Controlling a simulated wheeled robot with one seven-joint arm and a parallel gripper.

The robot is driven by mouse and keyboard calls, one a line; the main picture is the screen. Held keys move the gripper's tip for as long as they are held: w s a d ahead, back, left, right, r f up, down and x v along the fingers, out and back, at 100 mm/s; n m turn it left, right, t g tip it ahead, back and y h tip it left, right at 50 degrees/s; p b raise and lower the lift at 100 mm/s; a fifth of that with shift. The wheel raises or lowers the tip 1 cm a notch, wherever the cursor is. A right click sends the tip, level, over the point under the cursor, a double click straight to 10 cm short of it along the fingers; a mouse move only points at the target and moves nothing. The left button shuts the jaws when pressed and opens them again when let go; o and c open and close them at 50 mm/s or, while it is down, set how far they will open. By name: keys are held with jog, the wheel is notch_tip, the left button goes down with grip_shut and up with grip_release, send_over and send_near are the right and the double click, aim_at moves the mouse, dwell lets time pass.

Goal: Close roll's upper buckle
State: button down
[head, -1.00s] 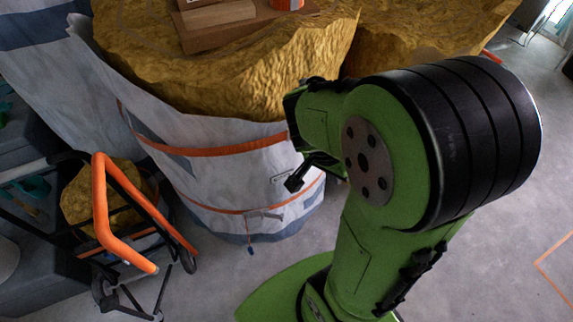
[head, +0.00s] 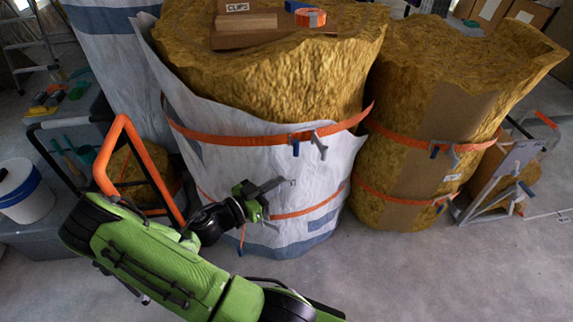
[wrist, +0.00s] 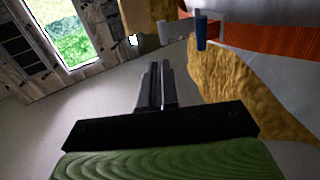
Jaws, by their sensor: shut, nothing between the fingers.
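The wrapped insulation roll (head: 325,165) stands in the middle of the head view, with white sheeting around yellow wool. Its upper orange strap (head: 240,139) carries a grey buckle (head: 308,137), whose lever sticks out and down, beside a blue tab. In the wrist view the orange strap (wrist: 270,38) and blue tab (wrist: 201,33) show at upper right. My gripper (head: 281,181) is shut and empty, below and left of that buckle, in front of the roll's white side. In the wrist view its closed fingers (wrist: 154,68) point forward, apart from the strap. My arm hides part of the lower strap (head: 310,207).
A second, unwrapped roll (head: 425,110) with two orange straps stands at right. A cart with an orange handle (head: 140,160) stands left, close to my arm. A white bucket (head: 22,190) is at far left. Bare floor (head: 420,275) lies in front of the rolls.

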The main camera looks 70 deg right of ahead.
jog(key=shift+w, duration=0.2)
send_near(320, 147)
jog(key=s+d, duration=0.4)
jog(key=s, duration=0.1)
jog(key=shift+w+a+f+b, duration=0.15)
jog(key=shift+a+f+b, duration=0.1)
jog(key=shift+b, duration=0.05)
